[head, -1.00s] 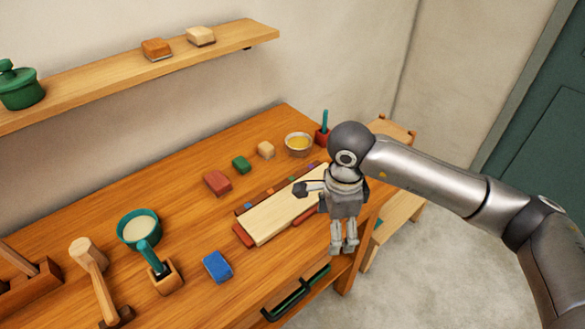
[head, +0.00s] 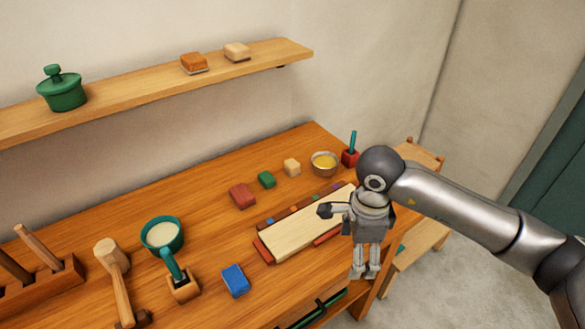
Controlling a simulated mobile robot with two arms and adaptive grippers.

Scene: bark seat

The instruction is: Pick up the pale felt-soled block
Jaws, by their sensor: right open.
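A pale block (head: 237,52) with a thin grey layer under it sits on the wall shelf, near the shelf's right end. An orange-brown block (head: 194,63) with a similar grey underside sits just left of it. A smaller pale block (head: 292,167) stands on the workbench; I see no grey sole on it. My right gripper (head: 365,272) hangs pointing down at the bench's right front edge, open and empty, well below and to the right of the shelf blocks. My left gripper is out of view.
The shelf (head: 140,95) also holds a green lidded pot (head: 62,89).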

